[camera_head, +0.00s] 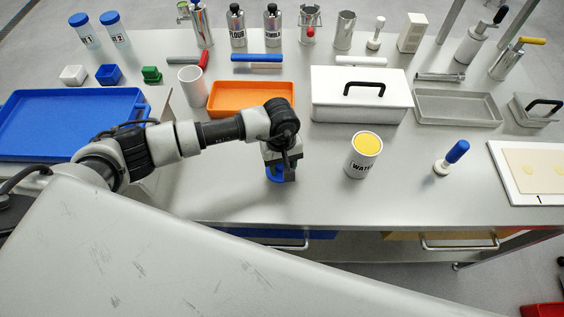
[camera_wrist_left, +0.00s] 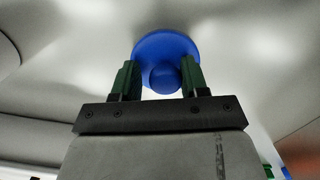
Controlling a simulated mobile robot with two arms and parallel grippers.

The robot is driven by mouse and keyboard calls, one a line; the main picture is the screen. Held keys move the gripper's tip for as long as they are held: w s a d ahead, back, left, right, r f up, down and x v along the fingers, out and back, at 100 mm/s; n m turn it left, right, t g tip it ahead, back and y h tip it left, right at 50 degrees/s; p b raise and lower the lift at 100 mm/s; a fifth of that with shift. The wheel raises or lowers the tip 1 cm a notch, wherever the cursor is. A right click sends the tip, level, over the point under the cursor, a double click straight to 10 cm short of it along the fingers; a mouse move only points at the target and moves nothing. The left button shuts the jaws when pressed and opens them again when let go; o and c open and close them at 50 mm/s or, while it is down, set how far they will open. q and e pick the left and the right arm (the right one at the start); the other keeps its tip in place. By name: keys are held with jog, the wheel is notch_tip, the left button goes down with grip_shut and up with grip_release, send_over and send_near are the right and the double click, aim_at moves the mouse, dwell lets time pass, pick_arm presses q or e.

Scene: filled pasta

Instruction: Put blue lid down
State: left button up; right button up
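The blue lid (camera_head: 273,175) is at the grey table's surface left of the open white jar, partly hidden under my left gripper (camera_head: 281,176). In the left wrist view the blue lid (camera_wrist_left: 165,47) shows as a round disc with a round knob facing me. The green fingers of my left gripper (camera_wrist_left: 162,78) stand on both sides of the knob, with a narrow gap showing on each side, so the gripper looks open around it. The white jar (camera_head: 359,168), with black lettering and yellow contents, stands uncovered to the right. My right gripper is not in view.
An orange tray (camera_head: 232,109) and a white box with a black handle (camera_head: 360,115) stand behind. A blue-handled stamp (camera_head: 443,167) and a white board (camera_head: 507,187) are to the right. A blue tray (camera_head: 60,125) is at left. The table's front edge is close.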

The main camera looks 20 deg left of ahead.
pick_arm(q)
jog(key=shift+o, duration=1)
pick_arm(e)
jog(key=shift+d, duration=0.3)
pick_arm(q)
jog(key=shift+r, duration=0.1)
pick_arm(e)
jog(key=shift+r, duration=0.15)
pick_arm(q)
jog(key=shift+r+p, duration=0.2)
jog(key=shift+p, duration=0.1)
notch_tip(320, 180, up, 12)
jog(key=w+b, duration=0.1)
jog(key=b, duration=0.1)
jog(key=shift+a+f+b, duration=0.15)
jog(key=shift+a+b, duration=0.15)
jog(key=shift+b, duration=0.1)
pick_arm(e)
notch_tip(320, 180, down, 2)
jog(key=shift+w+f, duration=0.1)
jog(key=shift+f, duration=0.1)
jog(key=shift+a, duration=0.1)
